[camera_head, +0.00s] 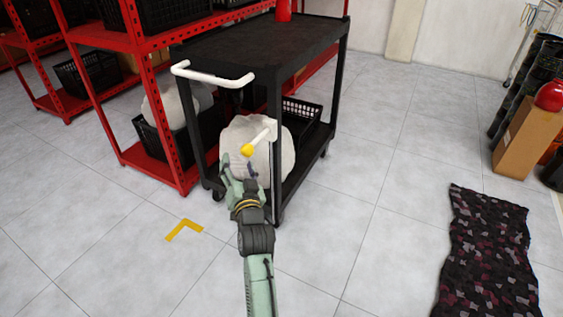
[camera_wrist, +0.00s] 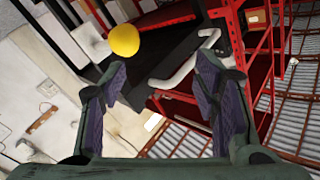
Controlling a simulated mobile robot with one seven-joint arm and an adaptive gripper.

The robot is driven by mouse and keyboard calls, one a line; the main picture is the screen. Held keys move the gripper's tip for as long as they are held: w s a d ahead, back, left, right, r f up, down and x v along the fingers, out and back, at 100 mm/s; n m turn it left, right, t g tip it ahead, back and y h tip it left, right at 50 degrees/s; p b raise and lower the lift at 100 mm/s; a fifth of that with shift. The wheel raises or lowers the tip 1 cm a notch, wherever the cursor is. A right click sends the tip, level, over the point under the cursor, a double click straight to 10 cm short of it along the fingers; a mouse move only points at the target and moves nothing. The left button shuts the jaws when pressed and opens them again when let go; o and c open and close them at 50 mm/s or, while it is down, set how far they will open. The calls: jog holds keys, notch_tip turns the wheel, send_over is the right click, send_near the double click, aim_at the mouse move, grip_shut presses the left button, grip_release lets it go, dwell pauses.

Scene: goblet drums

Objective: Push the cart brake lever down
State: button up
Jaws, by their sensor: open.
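The black cart (camera_head: 268,40) stands in the middle of the head view, with a white push handle (camera_head: 212,76) at its near end. The brake lever (camera_head: 262,136) is a white arm with a yellow knob (camera_head: 247,151) on the cart's near right post. It sticks out towards me, its knob lower than its root. My gripper (camera_head: 238,168) is open and empty, just below and slightly left of the knob. In the wrist view the yellow knob (camera_wrist: 125,40) shows beyond the left fingertip of my gripper (camera_wrist: 162,78), apparently apart from it. The white handle (camera_wrist: 186,62) shows beyond the right finger.
A white sack (camera_head: 262,160) and a black crate (camera_head: 302,118) are on the cart's lower shelf, behind the lever. A red rack (camera_head: 130,80) stands left of the cart. A dark patterned mat (camera_head: 488,250) lies at right. The tiled floor between is clear.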

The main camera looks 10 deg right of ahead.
aim_at(248, 154)
jog(key=d+f+h, duration=0.1)
jog(key=d+f, duration=0.2)
jog(key=d, duration=0.1)
jog(key=shift+m, duration=0.3)
jog(key=w, duration=0.3)
jog(key=w+p, duration=0.1)
jog(key=w, duration=0.2)
jog(key=w+a, duration=0.1)
jog(key=w, duration=0.3)
jog(key=shift+r, duration=0.15)
jog(key=shift+c, duration=0.2)
jog(key=shift+a, duration=0.1)
grip_shut()
